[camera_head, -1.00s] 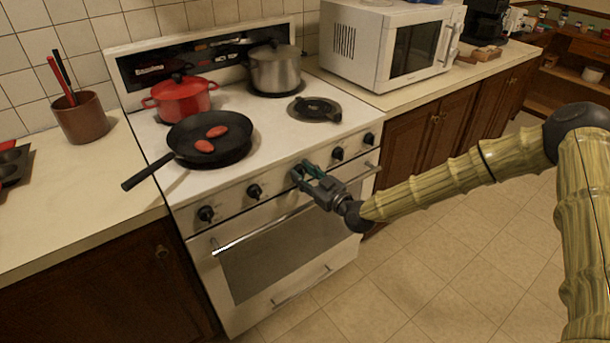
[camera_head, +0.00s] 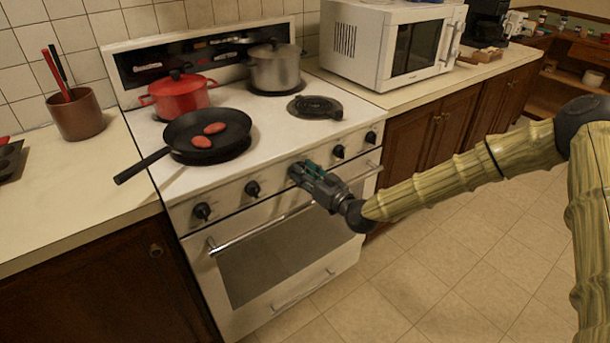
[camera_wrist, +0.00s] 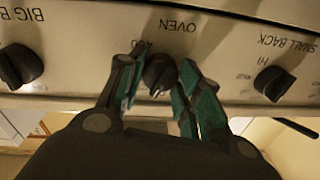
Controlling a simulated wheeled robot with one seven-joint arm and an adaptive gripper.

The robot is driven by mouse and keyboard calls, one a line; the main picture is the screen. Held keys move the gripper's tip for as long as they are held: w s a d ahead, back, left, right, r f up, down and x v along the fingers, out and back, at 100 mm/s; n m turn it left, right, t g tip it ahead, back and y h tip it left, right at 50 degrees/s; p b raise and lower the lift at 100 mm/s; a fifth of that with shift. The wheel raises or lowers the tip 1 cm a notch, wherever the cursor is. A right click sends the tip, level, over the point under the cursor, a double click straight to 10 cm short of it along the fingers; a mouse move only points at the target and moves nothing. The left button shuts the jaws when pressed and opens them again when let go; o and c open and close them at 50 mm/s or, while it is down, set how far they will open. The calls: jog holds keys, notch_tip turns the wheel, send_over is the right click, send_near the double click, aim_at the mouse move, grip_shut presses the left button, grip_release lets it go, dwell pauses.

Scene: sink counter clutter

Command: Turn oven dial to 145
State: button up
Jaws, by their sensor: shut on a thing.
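The oven dial (camera_wrist: 158,74) is a black knob under the upside-down word OVEN in the wrist view. My gripper (camera_wrist: 160,88) has its teal-padded fingers on both sides of the dial and is shut on it. In the head view my gripper (camera_head: 303,172) reaches the middle of the front panel of the white stove (camera_head: 265,190) and hides the dial. The number the dial points to cannot be read; part of a number shows beside it, partly covered by a finger.
Other black knobs flank the dial: one (camera_wrist: 20,66) by the BIG label and one (camera_wrist: 273,83) by SMALL BACK. The oven door handle (camera_head: 262,232) runs below the panel. A frying pan (camera_head: 215,148), red pot (camera_head: 180,95) and steel pot (camera_head: 276,68) stand on the stove top.

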jog(key=shift+d, duration=0.1)
jog(key=o, duration=0.8)
jog(key=shift+c, duration=0.2)
jog(key=shift+s, duration=0.1)
jog(key=v, duration=1.1)
jog(key=shift+s+d, duration=0.25)
jog(key=shift+d, duration=0.1)
